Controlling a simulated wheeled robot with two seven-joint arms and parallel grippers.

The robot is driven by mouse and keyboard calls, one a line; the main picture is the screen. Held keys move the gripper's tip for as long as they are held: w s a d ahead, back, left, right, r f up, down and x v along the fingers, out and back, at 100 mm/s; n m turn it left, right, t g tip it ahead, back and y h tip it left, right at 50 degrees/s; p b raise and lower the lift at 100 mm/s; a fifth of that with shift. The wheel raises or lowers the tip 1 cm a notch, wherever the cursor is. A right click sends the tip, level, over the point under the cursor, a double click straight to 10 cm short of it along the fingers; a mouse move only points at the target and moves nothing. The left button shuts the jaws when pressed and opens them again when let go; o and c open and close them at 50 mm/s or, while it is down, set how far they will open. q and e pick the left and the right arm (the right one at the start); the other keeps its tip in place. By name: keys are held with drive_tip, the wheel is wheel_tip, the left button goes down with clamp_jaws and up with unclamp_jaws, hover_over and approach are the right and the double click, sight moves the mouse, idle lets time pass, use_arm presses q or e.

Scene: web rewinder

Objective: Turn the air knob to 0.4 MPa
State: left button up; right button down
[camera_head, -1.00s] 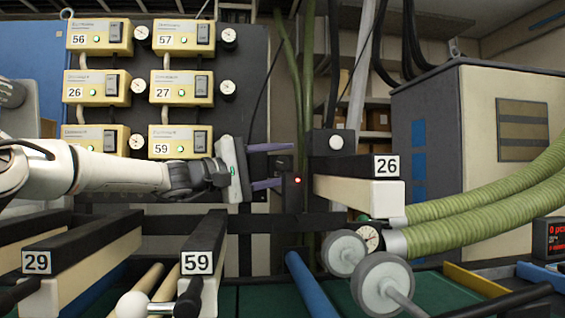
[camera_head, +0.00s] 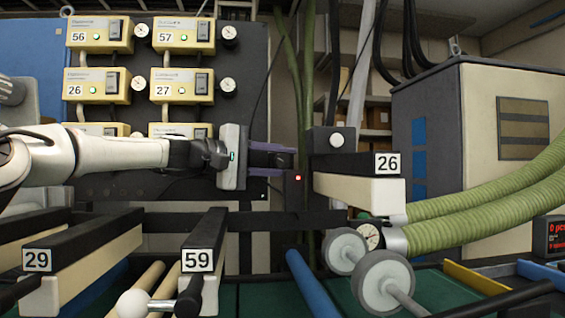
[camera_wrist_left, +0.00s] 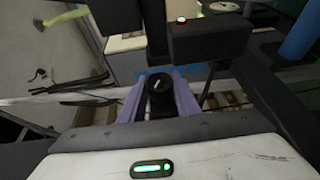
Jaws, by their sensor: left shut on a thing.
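My left gripper (camera_head: 272,158) reaches in from the left in the head view, in front of the dark panel's right edge. Its purple fingers are shut on a dark piece between them. In the left wrist view, the fingers (camera_wrist_left: 160,94) stand on both sides of a round black knob (camera_wrist_left: 160,84) with a light mark on its face. I take this to be the air knob. A round dial gauge (camera_head: 369,236) sits near the hose ends in the head view; its reading is too small to tell. My right gripper is not in view.
Yellow numbered boxes (camera_head: 182,85) with small gauges are mounted on the dark panel. A beam labelled 26 (camera_head: 360,190) projects just right of the gripper, near a small red light (camera_head: 298,178). Green hoses (camera_head: 480,215) run at the right. A bar labelled 59 (camera_head: 200,255) lies below.

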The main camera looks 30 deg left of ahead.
use_arm(q)
drive_tip(key=shift+d+m+g+y, duration=0.1)
drive_tip(key=shift+m+g+y, duration=0.25)
drive_tip(key=shift+g, duration=0.35)
drive_tip(key=o, duration=1)
drive_tip(key=shift+o, duration=0.2)
drive_tip(key=shift+s+a+r, duration=0.15)
drive_tip(key=shift+s+a, duration=0.15)
drive_tip(key=shift+s, duration=0.1)
drive_tip(key=b+v, duration=0.1)
drive_tip(key=v, duration=0.8)
drive_tip(key=shift+s+b, duration=0.2)
drive_tip(key=shift+b, duration=0.15)
